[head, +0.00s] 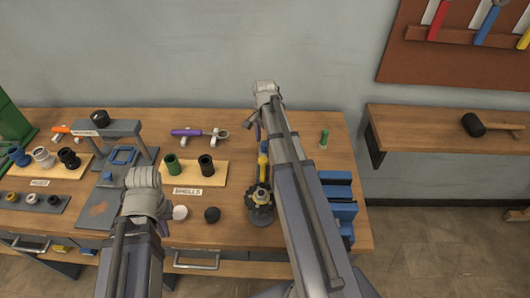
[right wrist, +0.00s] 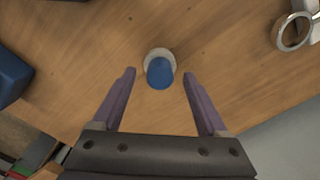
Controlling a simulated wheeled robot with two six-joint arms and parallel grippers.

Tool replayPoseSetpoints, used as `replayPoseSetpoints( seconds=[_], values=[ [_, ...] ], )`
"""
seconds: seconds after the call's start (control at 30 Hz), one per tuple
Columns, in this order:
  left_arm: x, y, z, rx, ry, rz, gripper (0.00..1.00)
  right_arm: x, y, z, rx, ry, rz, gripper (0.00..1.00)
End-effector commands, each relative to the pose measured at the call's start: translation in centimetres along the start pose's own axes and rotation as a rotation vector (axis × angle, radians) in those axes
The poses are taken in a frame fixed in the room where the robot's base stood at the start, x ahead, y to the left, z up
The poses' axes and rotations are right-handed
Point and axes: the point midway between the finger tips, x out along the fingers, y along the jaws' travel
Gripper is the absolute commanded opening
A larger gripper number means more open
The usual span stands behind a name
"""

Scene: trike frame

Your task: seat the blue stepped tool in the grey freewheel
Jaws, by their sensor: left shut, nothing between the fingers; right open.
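The blue stepped tool (right wrist: 159,72) stands on the wooden table in the right wrist view, with a pale wider part around its lower end. My right gripper (right wrist: 158,73) is open, one purple finger on each side of the tool, with gaps on both sides. In the head view my right arm hides the tool; a purple finger shows beside the wrist. The dark grey toothed freewheel (head: 260,214) is near the table's front, left of my right forearm, with a yellowish part at its centre. My left gripper (head: 144,180) is shut and empty; its fingertips are mostly hidden.
A purple-handled ring tool (head: 196,134) lies left of my right arm. A green tool (head: 324,139) stands to the right, behind a blue vise (head: 338,205). A grey press-like stand (head: 110,130) is further left.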

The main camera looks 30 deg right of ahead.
Motion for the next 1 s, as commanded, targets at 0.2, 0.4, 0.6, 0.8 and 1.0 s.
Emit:
replayPoseSetpoints(
  seconds=[0.2, 0.4, 0.6, 0.8, 1.0],
  values=[
    [1.82, 0.17, -0.11, 0.000, 0.000, 0.000, 0.00, 1.83, 0.01, -0.01, 0.000, 0.000, 0.000, 0.76],
    [1.64, 0.16, -0.10, 0.000, 0.000, 0.000, 0.00, 1.65, 0.01, -0.01, 0.000, 0.000, 0.000, 0.75],
    [1.64, 0.16, -0.10, 0.000, 0.000, 0.000, 0.00, 1.65, 0.01, -0.02, 0.000, 0.000, 0.000, 0.52],
    [1.64, 0.16, -0.10, 0.000, 0.000, 0.000, 0.00, 1.65, 0.01, -0.01, 0.000, 0.000, 0.000, 0.30],
    [1.64, 0.16, -0.10, 0.000, 0.000, 0.000, 0.00, 1.65, 0.02, -0.01, 0.000, 0.000, 0.000, 0.07]
  ],
)
